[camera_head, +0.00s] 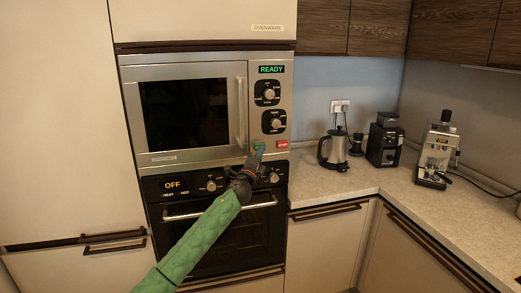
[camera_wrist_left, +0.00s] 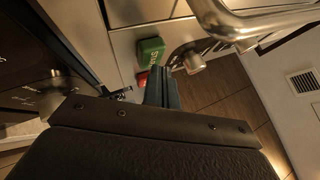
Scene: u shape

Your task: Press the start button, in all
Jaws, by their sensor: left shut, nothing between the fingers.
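The green start button (camera_wrist_left: 151,50) shows in the left wrist view, just beyond my closed fingertips. The red stop button (camera_wrist_left: 142,80) is beside it, partly hidden by my fingers. In the head view the red stop button (camera_head: 282,144) sits at the lower right of the microwave panel, and the start button's area is largely covered by my gripper. My left gripper (camera_head: 254,158) is shut and empty, close in front of the panel's lower left; I cannot tell whether it touches the button. The microwave (camera_head: 170,158) is shut and its display (camera_head: 271,69) reads READY. My right gripper is out of view.
Two knobs (camera_head: 270,94) sit above the buttons, and the upright microwave handle (camera_head: 240,108) is just left of them. Below is an oven (camera_head: 165,190) showing OFF, with a bar handle. A kettle (camera_head: 334,149), a grinder (camera_head: 384,141) and a coffee machine (camera_head: 437,150) stand on the right counter.

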